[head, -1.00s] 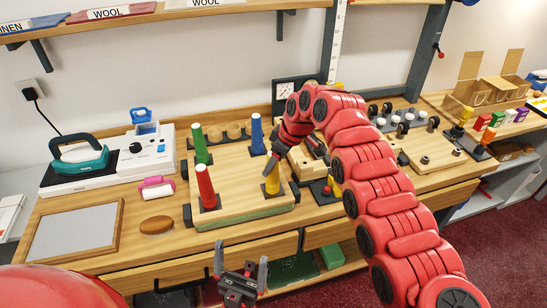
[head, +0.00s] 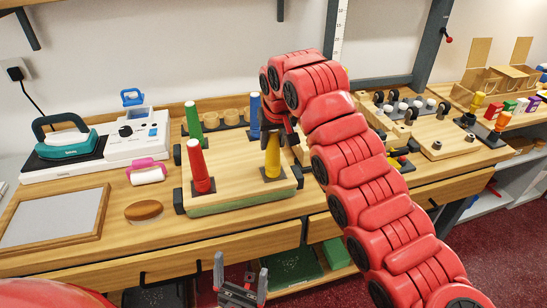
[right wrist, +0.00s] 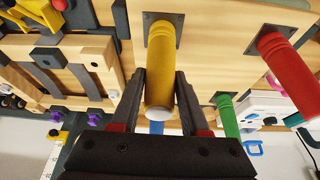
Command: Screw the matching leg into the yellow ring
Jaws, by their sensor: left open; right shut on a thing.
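A yellow leg (head: 272,158) stands upright on a dark square plate at the front right corner of a wooden board (head: 235,188). My right gripper (head: 272,125) is at the leg's upper end and shut on it. In the right wrist view the yellow leg (right wrist: 164,70) lies between the two fingers (right wrist: 160,95), its base at the dark plate (right wrist: 150,20). A yellow ring cannot be told apart at the base. My left gripper (head: 240,282) is open and empty in front of the counter, low in the head view.
Red (head: 198,165), green (head: 193,120) and blue (head: 254,116) legs stand on the board's other corners. An iron (head: 62,140), a pink-handled roller (head: 147,172), a brown oval block (head: 144,211) and a framed panel (head: 55,220) lie left. Wooden fixtures stand right.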

